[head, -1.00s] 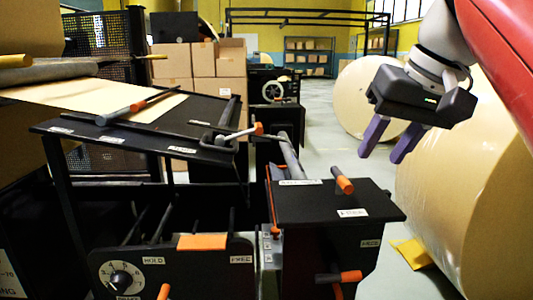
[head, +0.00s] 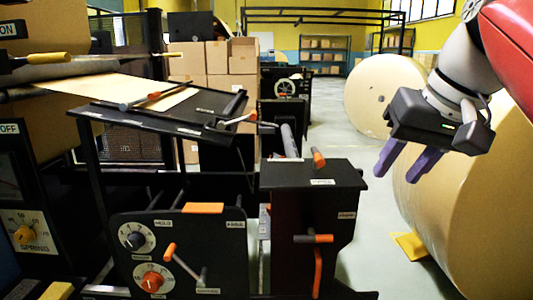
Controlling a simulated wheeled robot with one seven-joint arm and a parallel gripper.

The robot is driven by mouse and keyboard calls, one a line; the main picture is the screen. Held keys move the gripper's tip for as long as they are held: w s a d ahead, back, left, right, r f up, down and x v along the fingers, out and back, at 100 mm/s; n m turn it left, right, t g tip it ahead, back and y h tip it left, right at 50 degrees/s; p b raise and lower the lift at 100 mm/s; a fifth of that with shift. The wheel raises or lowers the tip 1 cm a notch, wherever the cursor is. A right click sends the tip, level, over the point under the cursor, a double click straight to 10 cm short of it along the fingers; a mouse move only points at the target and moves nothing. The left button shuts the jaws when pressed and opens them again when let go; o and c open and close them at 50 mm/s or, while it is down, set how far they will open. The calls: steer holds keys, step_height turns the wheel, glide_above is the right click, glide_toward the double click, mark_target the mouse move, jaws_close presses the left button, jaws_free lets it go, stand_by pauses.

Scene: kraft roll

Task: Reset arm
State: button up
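My gripper (head: 407,166) is at the upper right of the head view, on the end of my red and white arm. Its two purple fingers point down and left with a gap between them, and nothing is held. It hangs in the air to the right of the black machine (head: 310,210). A large kraft paper roll (head: 480,200) stands right behind and beside it; I cannot tell the exact distance between them.
The black machine has orange-tipped levers (head: 318,157) and a panel with knobs (head: 152,279). A paper sheet (head: 125,92) lies on its sloped table. Another roll (head: 384,95) stands farther back. Cardboard boxes (head: 215,62) are stacked behind. Grey floor (head: 335,130) is clear in the middle.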

steer(key=s+a+f, duration=0.1)
steer(key=s+f, duration=0.2)
steer(key=f, duration=0.6)
steer(key=s+a+f+h, duration=0.1)
steer(key=s+f, duration=0.1)
steer(key=f, duration=0.7)
steer(key=s+a+f+t+h, duration=0.1)
steer(key=s+a+f, duration=0.1)
steer(key=f, duration=0.8)
steer(key=shift+s, duration=0.85)
